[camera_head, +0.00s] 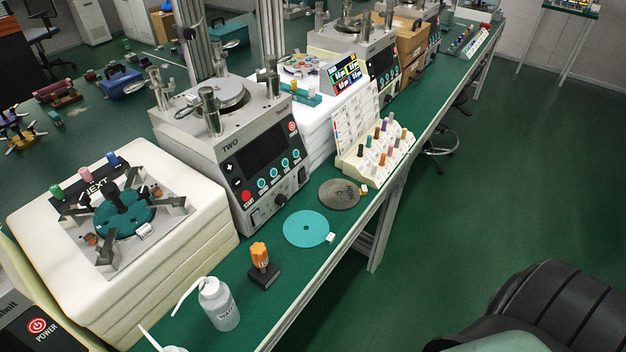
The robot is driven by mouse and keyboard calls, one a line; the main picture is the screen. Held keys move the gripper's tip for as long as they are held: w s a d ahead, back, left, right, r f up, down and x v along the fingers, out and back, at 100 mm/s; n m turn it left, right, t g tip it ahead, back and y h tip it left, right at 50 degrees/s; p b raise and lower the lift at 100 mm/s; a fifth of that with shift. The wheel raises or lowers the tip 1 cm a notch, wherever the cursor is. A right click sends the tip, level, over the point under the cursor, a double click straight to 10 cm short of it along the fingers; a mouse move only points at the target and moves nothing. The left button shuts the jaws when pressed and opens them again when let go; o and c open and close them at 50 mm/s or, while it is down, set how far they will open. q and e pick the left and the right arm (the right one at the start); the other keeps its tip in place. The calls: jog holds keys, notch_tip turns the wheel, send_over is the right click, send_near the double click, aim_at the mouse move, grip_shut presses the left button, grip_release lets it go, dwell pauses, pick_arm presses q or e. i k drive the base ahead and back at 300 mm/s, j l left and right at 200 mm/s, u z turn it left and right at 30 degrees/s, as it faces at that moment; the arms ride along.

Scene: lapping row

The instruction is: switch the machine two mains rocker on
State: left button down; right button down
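Machine two (185,128), a grey box marked TWO, stands on the green bench left of centre. Its sloped front has a dark panel (255,146) with a red button (247,197) and several teal knobs. A black knob (281,200) is low on the front. Neither of my grippers is in view.
On the bench (240,318) stand a wash bottle (220,305), an orange-handled tool (260,258), a teal disc (306,229), a grey disc (339,194) and a rack (376,150) of coloured pegs. A white stack (195,238) stands left of machine two. Green floor (520,170) is open at right.

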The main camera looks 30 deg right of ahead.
aim_at(303, 174)
jog(key=l+u, duration=0.1)
jog(key=u, duration=0.2)
jog(key=l+u, duration=0.15)
jog(key=u, duration=0.15)
jog(key=l+u, duration=0.2)
jog(key=l, duration=0.3)
jog(key=l+u, duration=0.15)
jog(key=l, duration=0.3)
jog(key=k+l+u, duration=0.2)
jog(key=l, duration=0.25)
jog(key=l+u, duration=0.15)
jog(key=l, duration=0.35)
jog(key=k+l, duration=0.1)
jog(key=l, duration=0.3)
jog(key=k+l, duration=0.1)
jog(key=l, duration=0.25)
jog(key=k+l, duration=0.1)
jog(key=l, duration=0.3)
jog(key=k+l, duration=0.15)
jog(key=l, duration=0.2)
jog(key=i+u, duration=0.05)
